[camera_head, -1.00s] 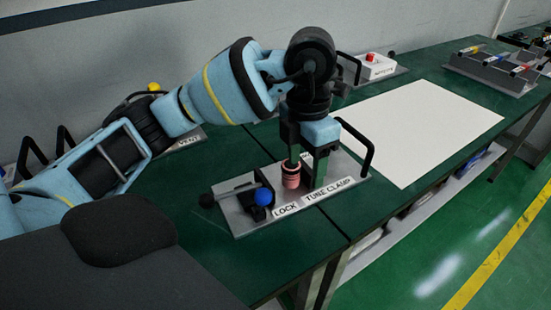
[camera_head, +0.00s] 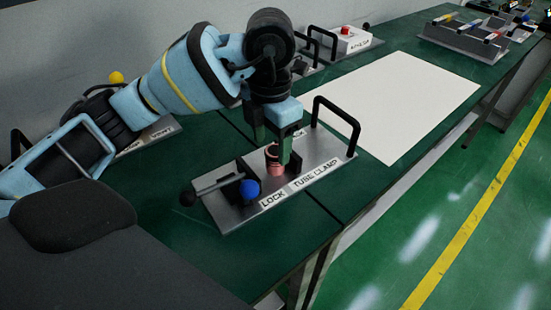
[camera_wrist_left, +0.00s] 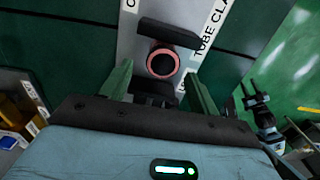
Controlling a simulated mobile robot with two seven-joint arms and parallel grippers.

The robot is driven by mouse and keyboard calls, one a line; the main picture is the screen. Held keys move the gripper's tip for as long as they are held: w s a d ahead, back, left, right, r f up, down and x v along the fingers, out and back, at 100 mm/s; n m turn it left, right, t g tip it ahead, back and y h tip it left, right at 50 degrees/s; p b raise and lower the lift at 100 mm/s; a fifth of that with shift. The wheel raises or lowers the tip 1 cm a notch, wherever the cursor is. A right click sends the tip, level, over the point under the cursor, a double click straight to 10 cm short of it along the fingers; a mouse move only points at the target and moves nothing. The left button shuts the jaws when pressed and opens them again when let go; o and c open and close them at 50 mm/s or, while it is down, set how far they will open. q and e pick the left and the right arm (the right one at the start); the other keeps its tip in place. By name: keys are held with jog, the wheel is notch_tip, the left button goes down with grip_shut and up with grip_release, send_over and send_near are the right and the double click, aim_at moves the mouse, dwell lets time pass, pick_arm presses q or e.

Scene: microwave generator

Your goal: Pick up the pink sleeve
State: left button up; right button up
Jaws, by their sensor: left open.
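The pink sleeve (camera_head: 275,168) stands upright in the tube clamp fixture (camera_head: 325,147), a grey plate labelled "LOCK" and "TUBE CLAMP". In the left wrist view the sleeve (camera_wrist_left: 151,66) is a pink ring around a dark centre, seen from above, with a black clamp block (camera_wrist_left: 168,34) beside it. My left gripper (camera_head: 272,150) is open and points down over the sleeve. Its green fingers (camera_wrist_left: 159,75) lie to either side of the ring in the wrist view, with nothing held. A dark, small shape, perhaps my right gripper (camera_wrist_left: 255,98), shows at the right.
A white sheet (camera_head: 405,105) lies on the green table to the right. A red-button box (camera_head: 353,40) and a tube rack (camera_head: 475,38) stand farther back.

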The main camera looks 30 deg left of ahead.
aim_at(275, 150)
pick_arm(q)
jog(key=shift+w+d+f, duration=0.1)
jog(key=shift+w+f, duration=0.1)
jog(key=shift+f, duration=1.1)
jog(key=shift+w+d+f, duration=0.1)
jog(key=shift+w+f, duration=0.05)
jog(key=shift+f, duration=1.1)
jog(key=shift+c, duration=0.3)
jog(key=c, duration=1)
jog(key=shift+r, duration=0.1)
jog(key=shift+c, duration=0.2)
notch_tip(275, 150, up, 10)
jog(key=shift+r+p, duration=0.1)
jog(key=shift+p, duration=0.5)
